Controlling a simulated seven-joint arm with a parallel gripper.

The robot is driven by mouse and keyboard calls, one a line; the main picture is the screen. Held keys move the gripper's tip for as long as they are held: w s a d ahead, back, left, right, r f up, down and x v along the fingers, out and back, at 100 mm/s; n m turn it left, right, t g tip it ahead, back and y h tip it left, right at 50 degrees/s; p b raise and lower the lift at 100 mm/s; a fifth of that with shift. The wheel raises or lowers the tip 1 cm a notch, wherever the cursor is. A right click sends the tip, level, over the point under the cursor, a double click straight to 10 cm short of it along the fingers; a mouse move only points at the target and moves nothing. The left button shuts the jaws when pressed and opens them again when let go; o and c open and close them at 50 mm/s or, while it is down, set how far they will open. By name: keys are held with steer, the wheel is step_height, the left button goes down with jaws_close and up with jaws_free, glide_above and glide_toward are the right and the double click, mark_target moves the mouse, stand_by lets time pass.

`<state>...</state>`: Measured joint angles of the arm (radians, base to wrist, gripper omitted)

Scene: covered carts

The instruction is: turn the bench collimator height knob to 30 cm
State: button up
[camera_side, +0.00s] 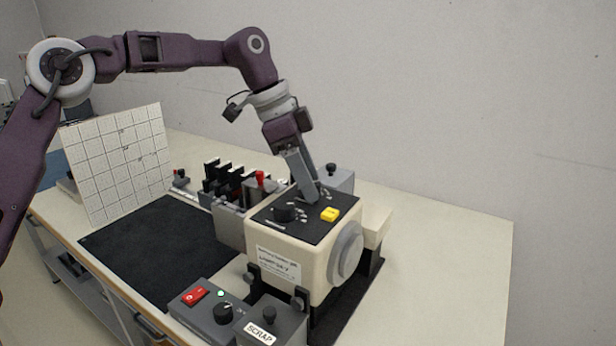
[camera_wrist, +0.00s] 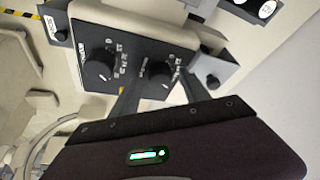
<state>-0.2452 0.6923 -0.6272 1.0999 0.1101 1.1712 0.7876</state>
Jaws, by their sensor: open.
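The bench collimator is a cream box (camera_side: 285,255) with a black top panel, two black knobs and a yellow button (camera_side: 330,214). One knob (camera_side: 285,212) stands clear of my gripper and also shows at left in the wrist view (camera_wrist: 97,73). The other knob (camera_wrist: 158,72) lies between or just beyond my open fingertips (camera_wrist: 165,82); contact cannot be told. In the side view my gripper (camera_side: 316,194) reaches down to the panel's far side and mostly hides that knob. The dial lettering is too small to read, so I cannot tell which knob sets height.
A grey control box (camera_side: 207,318) with a red switch and knob stands in front, beside a box labelled SCRAP (camera_side: 262,334). Grey and black fixtures with a red-topped part (camera_side: 260,177) stand behind left. A black mat (camera_side: 160,250) and the right tabletop (camera_side: 450,250) are clear.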

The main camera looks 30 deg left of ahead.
steer(key=v, duration=0.7)
steer(key=s+a+r+n+t+y, duration=0.1)
steer(key=s+a+n+y, duration=0.15)
steer(key=s, duration=0.75)
steer(key=s+a+n+t+y, duration=0.15)
steer(key=s+n, duration=0.25)
steer(key=s, duration=0.7)
steer(key=s+a+f+n, duration=0.1)
steer(key=s+f+n, duration=0.1)
steer(key=s, duration=0.4)
steer(key=s+a+f+n, duration=0.2)
steer(key=s+f+n, duration=0.1)
steer(key=s+f, duration=0.2)
steer(key=shift+s+a+t, duration=0.25)
steer(key=shift+s+t, duration=0.2)
steer(key=shift+s, duration=0.6)
steer(key=shift+f, duration=0.1)
steer(key=shift+c, duration=0.2)
